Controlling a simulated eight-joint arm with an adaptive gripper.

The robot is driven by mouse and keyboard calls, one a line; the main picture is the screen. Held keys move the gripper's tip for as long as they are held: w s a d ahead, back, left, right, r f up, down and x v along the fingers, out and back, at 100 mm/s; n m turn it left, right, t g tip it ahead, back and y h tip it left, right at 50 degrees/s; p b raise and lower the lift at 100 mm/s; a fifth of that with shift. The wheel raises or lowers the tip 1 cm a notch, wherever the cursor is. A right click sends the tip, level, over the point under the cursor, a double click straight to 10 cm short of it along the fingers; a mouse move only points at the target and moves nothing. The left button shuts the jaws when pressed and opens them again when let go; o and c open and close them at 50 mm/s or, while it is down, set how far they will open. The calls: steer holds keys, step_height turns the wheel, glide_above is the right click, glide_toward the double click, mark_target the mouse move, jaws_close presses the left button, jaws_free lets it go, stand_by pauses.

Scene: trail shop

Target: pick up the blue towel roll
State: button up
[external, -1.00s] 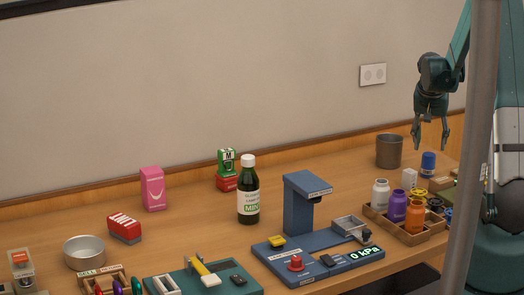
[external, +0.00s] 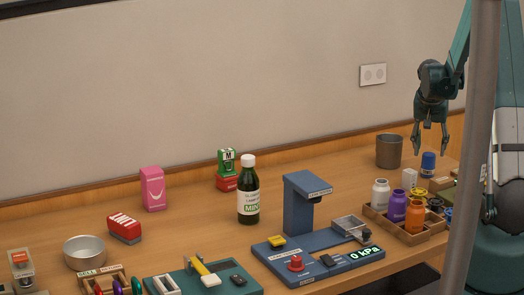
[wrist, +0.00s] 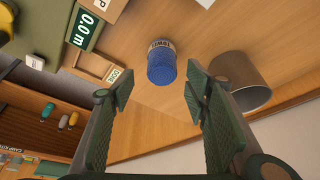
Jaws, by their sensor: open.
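The blue towel roll (external: 428,163) stands upright on the wooden table at the right, just right of a grey-brown cup. In the wrist view the blue towel roll (wrist: 161,65) shows a pale labelled end and lies ahead of my fingers, in the gap between them. My gripper (external: 430,150) hangs pointing down above the towel roll, with its fingers apart. In the wrist view my gripper (wrist: 158,100) is open and empty, and neither finger touches the roll.
A metal cup (wrist: 240,80) stands close beside the roll, near my right finger in the wrist view. A wooden tray (external: 401,232) with several coloured bottles stands in front of it. A blue pump station (external: 305,205) and a dark green bottle (external: 248,205) stand further left.

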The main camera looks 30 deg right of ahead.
mark_target(429, 154)
steer(key=shift+f, duration=0.1)
steer(key=shift+x, duration=2.5)
steer(key=shift+w, duration=0.15)
steer(key=shift+c, duration=0.3)
steer(key=c, duration=0.9)
